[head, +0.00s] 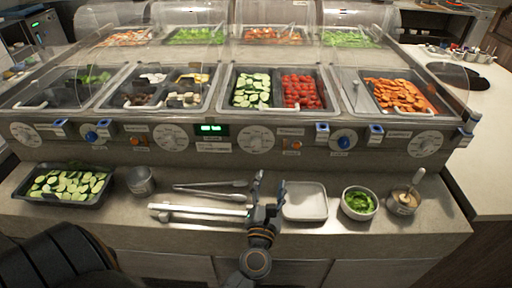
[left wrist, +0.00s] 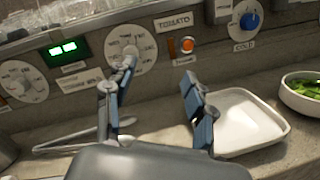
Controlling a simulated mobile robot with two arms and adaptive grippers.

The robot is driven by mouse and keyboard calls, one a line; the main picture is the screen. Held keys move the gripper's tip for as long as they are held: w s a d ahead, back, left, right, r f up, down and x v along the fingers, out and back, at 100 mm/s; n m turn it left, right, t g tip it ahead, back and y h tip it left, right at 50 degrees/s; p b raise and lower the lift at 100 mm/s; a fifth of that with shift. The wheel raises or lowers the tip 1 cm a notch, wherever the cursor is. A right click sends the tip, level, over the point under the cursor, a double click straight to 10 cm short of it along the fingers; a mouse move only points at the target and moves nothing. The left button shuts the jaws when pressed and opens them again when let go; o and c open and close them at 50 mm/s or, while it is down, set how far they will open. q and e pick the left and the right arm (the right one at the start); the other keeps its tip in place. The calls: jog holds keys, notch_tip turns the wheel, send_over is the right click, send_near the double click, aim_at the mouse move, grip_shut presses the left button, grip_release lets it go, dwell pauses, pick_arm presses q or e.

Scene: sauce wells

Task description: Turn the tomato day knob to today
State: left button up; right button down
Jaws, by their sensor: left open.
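The tomato day knob (head: 256,139) is a round white dial with small text around its rim, on the counter's front panel. In the left wrist view the dial (left wrist: 131,42) sits left of a "TOMATO" label (left wrist: 174,21); its pointer setting is too small to read. My left gripper (head: 269,183) is below and in front of the panel, its fingers pointing up toward it. In the left wrist view the left gripper (left wrist: 159,78) has its fingers wide apart with nothing between them; one fingertip overlaps the dial's lower edge, and contact cannot be told. My right gripper is not seen.
A green-lit display (head: 211,129) is left of the dial and a blue knob (head: 343,141) is right. Tongs (head: 212,187), a white tray (head: 305,202), a bowl of greens (head: 359,203) and a cucumber tray (head: 65,198) occupy the ledge. A clear guard covers the food wells.

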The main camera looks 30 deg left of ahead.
pick_arm(q)
jog(key=s+a+n+g+y, duration=0.1)
jog(key=a+n+g+y, duration=0.15)
jog(key=n, duration=0.25)
jog(key=p, duration=0.3)
send_near(256, 145)
jog(key=shift+n, duration=0.4)
jog(key=x, duration=0.8)
grip_shut()
